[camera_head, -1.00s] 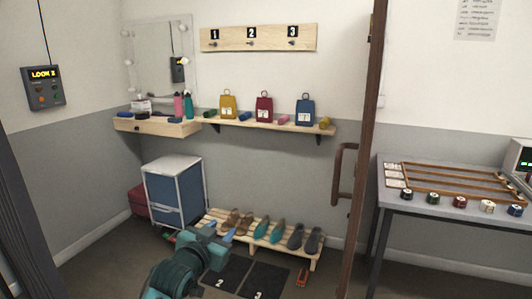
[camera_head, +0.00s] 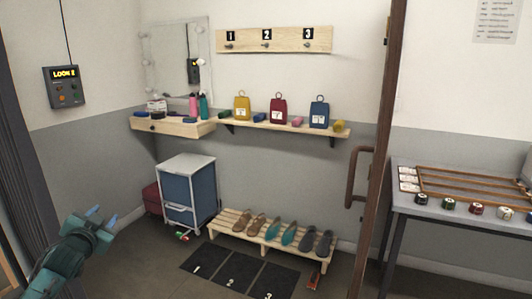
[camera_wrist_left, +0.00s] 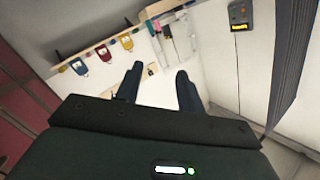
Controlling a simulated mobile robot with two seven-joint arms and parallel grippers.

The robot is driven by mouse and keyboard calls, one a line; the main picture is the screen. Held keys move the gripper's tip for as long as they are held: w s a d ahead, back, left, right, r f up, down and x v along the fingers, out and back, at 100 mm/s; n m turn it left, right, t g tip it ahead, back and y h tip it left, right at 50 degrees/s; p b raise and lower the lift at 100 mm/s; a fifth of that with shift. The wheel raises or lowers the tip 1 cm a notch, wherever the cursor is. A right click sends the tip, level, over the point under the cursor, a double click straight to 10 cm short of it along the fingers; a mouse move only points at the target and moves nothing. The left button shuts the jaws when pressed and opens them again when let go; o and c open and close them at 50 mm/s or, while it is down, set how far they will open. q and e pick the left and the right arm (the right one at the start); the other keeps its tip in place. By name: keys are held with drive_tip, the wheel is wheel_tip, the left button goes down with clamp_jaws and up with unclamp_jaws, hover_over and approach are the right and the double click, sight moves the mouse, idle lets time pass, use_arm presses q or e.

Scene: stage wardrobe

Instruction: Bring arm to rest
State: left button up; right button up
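My left gripper (camera_head: 101,217) shows at the lower left of the head view, on my teal left arm, raised over bare floor. Its two blue-tipped fingers stand apart with nothing between them. In the left wrist view its dark fingers (camera_wrist_left: 158,88) are also spread, with the wall and shelf seen far beyond them. It touches nothing. My right gripper is in neither view.
A wooden shoe rack (camera_head: 225,221) with several shoes stands behind the numbered floor mat (camera_head: 230,272). A blue drawer cart (camera_head: 188,190) stands left of it. A door frame post (camera_head: 381,150) rises at right, before a grey table (camera_head: 440,213).

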use_arm(q)
drive_tip(key=s+d+f+g+h, duration=0.2)
drive_tip(key=s+d+f, duration=0.5)
drive_tip(key=d+f, duration=0.25)
drive_tip(key=s+d+f+g+h, duration=0.1)
drive_tip(key=s+d+f+h, duration=0.1)
drive_tip(key=s+d+f, duration=0.8)
drive_tip(key=s+d+f+g+h, duration=0.1)
drive_tip(key=s+d+f, duration=0.1)
drive_tip(key=s+d, duration=0.4)
drive_tip(key=s+d+f+n+g+h, duration=0.1)
drive_tip(key=s+d+f, duration=0.2)
drive_tip(key=s, duration=0.8)
drive_tip(key=d, duration=0.2)
drive_tip(key=shift+s+d+f+n+g+h, duration=0.25)
drive_tip(key=shift+d+f+n+g+h, duration=0.05)
drive_tip(key=shift+d+g, duration=0.1)
